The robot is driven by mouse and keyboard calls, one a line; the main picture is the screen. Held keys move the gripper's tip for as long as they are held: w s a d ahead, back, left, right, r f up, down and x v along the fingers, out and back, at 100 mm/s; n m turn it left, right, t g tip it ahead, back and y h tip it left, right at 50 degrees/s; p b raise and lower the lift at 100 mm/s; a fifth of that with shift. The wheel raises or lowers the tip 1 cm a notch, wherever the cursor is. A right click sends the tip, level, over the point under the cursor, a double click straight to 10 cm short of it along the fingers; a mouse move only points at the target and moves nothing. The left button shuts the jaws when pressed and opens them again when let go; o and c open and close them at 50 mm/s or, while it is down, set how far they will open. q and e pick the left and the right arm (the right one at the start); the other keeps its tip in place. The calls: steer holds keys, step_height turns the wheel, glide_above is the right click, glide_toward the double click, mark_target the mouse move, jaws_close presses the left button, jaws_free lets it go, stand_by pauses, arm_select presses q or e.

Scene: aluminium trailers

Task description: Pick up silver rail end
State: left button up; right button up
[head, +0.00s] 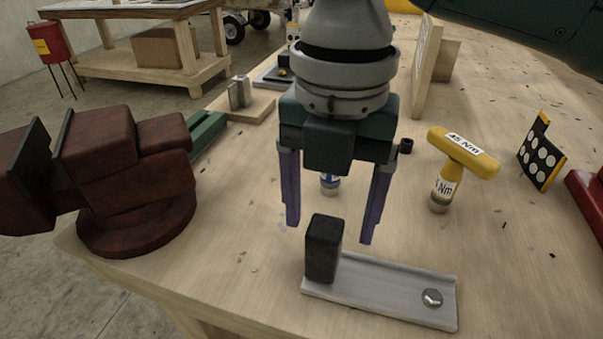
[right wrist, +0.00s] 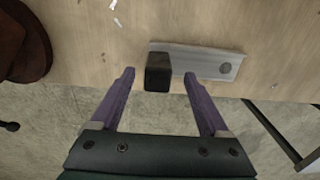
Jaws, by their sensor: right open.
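The silver rail end (head: 385,290) is a flat grey channel lying on the wooden table near its front edge. A black block (head: 324,248) stands upright at its left end, and a round bolt head (head: 432,297) sits near its right end. My right gripper (head: 329,233) is open and empty, pointing down with its purple fingers apart above the black block. In the right wrist view the rail end (right wrist: 205,63) lies beyond the fingertips, and the black block (right wrist: 158,72) shows between the fingers (right wrist: 159,75). My left gripper is not in view.
A brown vise (head: 130,170) stands on the left front corner. A yellow T-handled torque tool (head: 455,165) and a dotted marker plate (head: 541,155) stand right. A wooden block with metal pieces (head: 240,100) lies further back.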

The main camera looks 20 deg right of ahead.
mark_target(324, 249)
steer(key=f, duration=0.5)
steer(key=shift+s+a+f, duration=0.15)
steer(key=shift+s+a, duration=0.05)
steer(key=shift+a, duration=0.05)
steer(key=shift+c, duration=0.4)
jaws_close()
